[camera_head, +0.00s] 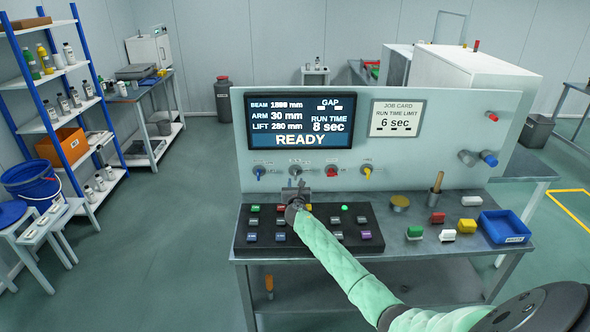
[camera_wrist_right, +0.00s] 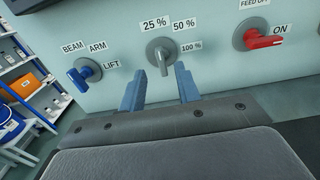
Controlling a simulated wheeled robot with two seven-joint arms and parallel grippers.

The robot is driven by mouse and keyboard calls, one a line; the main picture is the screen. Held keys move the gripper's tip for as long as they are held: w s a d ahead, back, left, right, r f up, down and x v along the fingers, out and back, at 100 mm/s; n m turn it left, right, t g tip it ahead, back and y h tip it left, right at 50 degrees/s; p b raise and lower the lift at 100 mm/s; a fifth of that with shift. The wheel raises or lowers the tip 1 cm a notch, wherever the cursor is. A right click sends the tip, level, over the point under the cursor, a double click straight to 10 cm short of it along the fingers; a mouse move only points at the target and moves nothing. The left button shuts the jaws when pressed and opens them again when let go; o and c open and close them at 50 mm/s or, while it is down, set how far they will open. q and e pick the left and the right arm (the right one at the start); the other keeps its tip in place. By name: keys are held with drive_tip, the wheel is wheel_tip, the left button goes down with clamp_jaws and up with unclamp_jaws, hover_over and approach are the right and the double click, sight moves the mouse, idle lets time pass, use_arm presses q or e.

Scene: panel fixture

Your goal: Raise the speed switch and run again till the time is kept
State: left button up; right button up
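The speed switch is a grey lever knob marked 25 %, 50 % and 100 % (camera_wrist_right: 160,52); its lever looks to point down, and I cannot tell its exact setting. My right gripper (camera_wrist_right: 159,82) is open, its two blue-grey fingers just below and either side of the lever; contact is not clear. In the head view this gripper (camera_head: 297,189) is in front of the panel's lower edge. The display (camera_head: 300,121) reads ARM 30 mm, LIFT 280 mm, RUN TIME 8 sec and READY. The job card (camera_head: 396,118) reads RUN TIME LIMIT 6 sec. My left gripper is out of view.
A blue selector (camera_wrist_right: 86,72) sits left of the switch and a red one (camera_wrist_right: 262,39) right. Below is a black button box (camera_head: 253,247) with one lit green button (camera_head: 344,207). Coloured blocks and a blue bin (camera_head: 504,228) occupy the table's right side.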

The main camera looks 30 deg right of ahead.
sight(295, 174)
drive_tip(key=x, duration=0.6)
drive_tip(key=shift+p, duration=0.35)
drive_tip(key=shift+w+d+r, duration=0.15)
drive_tip(key=shift+w+d, duration=0.1)
drive_tip(key=shift+w, duration=0.05)
drive_tip(key=shift+w+d, duration=0.2)
drive_tip(key=shift+w, duration=0.1)
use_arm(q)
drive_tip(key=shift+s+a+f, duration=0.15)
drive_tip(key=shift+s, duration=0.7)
use_arm(e)
drive_tip(key=shift+c, duration=0.2)
drive_tip(key=shift+s, duration=0.1)
clamp_jaws()
